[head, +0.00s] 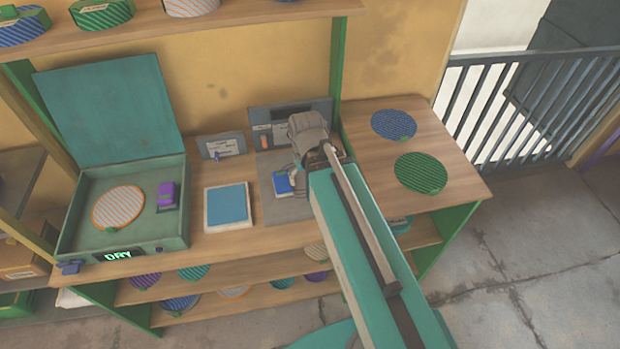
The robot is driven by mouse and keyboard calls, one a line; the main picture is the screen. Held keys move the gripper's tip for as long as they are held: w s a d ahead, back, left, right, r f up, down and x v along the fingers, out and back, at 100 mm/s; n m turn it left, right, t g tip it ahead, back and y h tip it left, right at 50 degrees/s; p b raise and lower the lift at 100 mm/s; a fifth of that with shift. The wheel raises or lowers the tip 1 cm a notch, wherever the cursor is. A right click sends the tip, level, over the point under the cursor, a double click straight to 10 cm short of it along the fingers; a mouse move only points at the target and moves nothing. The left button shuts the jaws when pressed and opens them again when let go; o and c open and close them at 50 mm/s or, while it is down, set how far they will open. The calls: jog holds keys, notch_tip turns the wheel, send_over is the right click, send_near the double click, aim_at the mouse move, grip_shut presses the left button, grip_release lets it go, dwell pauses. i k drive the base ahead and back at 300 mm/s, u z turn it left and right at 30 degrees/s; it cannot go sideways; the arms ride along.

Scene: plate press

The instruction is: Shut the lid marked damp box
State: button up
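A teal box (180,229) stands at the left end of the bench, and its lid (112,110) stands open, tilted back towards the wall. A lit green display (119,255) on the box front reads "DRY"; I see no "damp box" marking. Inside the box lie an orange-and-white striped disc (118,208) and a small purple block (167,194). My gripper (322,157) is well to the right of the box, over a grey mat (268,213). My arm hides part of it, and its fingers are too small to read.
A blue-and-white block (283,184) lies on the mat beside my gripper, before a grey panel (266,115). A blue pad (228,205) lies between box and mat. Discs, one blue (393,124) and one green (421,172), lie at right. A shelf (240,17) runs above.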

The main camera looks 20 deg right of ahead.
aim_at(116, 110)
jog(key=u, duration=1.25)
